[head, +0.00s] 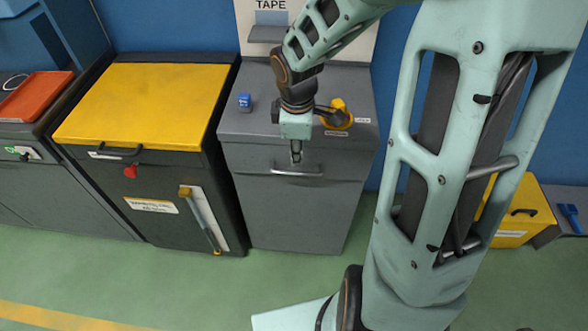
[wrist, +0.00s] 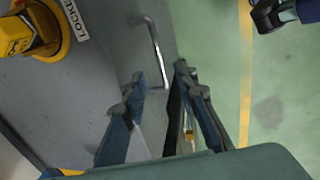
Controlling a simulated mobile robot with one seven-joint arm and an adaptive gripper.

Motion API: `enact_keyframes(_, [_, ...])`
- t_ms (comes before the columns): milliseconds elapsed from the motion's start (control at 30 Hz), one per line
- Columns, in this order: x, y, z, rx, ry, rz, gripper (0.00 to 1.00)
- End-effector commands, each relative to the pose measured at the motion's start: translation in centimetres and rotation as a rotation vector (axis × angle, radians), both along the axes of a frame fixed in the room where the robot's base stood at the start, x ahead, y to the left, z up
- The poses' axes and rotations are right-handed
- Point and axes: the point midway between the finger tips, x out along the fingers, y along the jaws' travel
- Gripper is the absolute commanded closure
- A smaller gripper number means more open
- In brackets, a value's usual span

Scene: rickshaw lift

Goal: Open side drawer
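The grey cabinet's upper drawer front (head: 248,158) looks flush with the cabinet. A metal bar handle (head: 310,172) runs across it. The same handle shows in the wrist view (wrist: 154,42), running from the top toward my fingertips. My gripper (head: 296,158) points down at the drawer front, just above the middle of the handle. In the wrist view my gripper (wrist: 161,76) has its two fingers apart, with the handle's near end between or just beyond the tips. I cannot tell whether they touch it. Nothing is gripped.
A yellow-topped cabinet (head: 145,95) stands left of the grey cabinet. The green floor (head: 200,285) in front is clear.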

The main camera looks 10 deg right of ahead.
Motion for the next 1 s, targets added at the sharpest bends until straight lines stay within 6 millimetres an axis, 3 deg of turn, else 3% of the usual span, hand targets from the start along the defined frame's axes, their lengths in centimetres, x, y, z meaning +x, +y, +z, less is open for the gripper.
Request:
enact_keyframes(500, [1.6, -0.5, -8.7, 0.0, 0.0, -0.001, 0.73])
enact_keyframes(700, [1.9, -0.6, -10.0, 0.0, -0.002, -0.003, 0.73])
enact_keyframes(1000, [2.0, -0.6, -10.1, 0.0, -0.003, -0.003, 0.73])
